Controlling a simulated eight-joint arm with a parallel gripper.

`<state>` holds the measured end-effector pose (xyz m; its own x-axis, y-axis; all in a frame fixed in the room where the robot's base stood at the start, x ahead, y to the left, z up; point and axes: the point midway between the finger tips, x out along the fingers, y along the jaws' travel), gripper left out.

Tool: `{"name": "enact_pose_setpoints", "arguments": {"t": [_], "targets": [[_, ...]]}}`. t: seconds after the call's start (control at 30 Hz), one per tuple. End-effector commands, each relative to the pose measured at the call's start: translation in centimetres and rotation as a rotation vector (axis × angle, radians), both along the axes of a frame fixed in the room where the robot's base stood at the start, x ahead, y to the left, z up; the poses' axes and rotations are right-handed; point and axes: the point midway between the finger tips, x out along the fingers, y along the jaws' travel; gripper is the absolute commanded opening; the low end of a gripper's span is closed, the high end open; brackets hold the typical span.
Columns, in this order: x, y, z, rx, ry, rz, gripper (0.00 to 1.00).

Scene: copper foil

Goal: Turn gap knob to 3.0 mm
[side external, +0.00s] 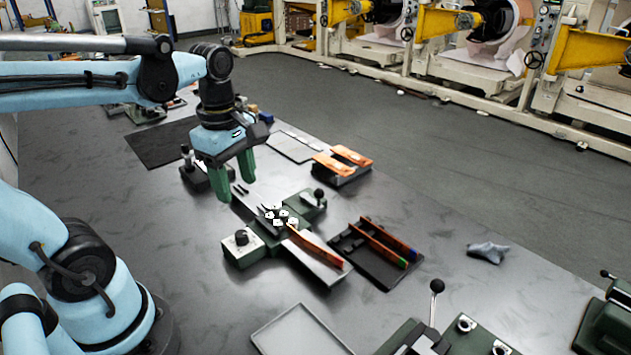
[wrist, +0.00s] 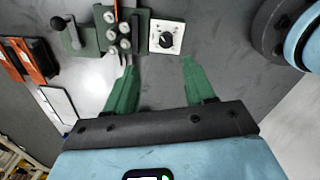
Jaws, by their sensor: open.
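The gap knob (side external: 241,236) is a small black knob on the pale top plate of a green box, at the left front of the roller device (side external: 279,217). In the wrist view the knob (wrist: 166,40) sits on a white square plate with dial marks too small to read. My gripper (side external: 238,188) is open and empty, its green fingers pointing down above the bench, apart from the knob. In the wrist view the gripper (wrist: 159,63) has the knob just beyond its fingertips, sideways between them. Nothing hides the knob.
White rollers (side external: 279,216) stand beside the knob, with a ball-ended lever (side external: 318,196) behind them. A copper strip (side external: 312,246) lies on the outfeed plate. A black tray (side external: 372,255) with copper strips is to the right. An empty grey tray (side external: 300,332) is in front.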

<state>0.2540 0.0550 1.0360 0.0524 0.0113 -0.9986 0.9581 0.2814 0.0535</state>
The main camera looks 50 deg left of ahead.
Motion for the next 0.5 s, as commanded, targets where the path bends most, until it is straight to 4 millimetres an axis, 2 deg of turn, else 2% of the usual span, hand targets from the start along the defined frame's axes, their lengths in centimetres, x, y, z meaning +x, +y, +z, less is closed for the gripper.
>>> {"name": "enact_pose_setpoints", "arguments": {"t": [0.1,0.27,0.5], "targets": [[-0.3,0.4,0.3,-0.012,0.039,0.133,0.54],[-0.4,0.5,0.1,-0.017,0.053,0.190,0.54],[-0.4,0.5,-2.2,-0.016,0.052,0.188,0.54]]}}
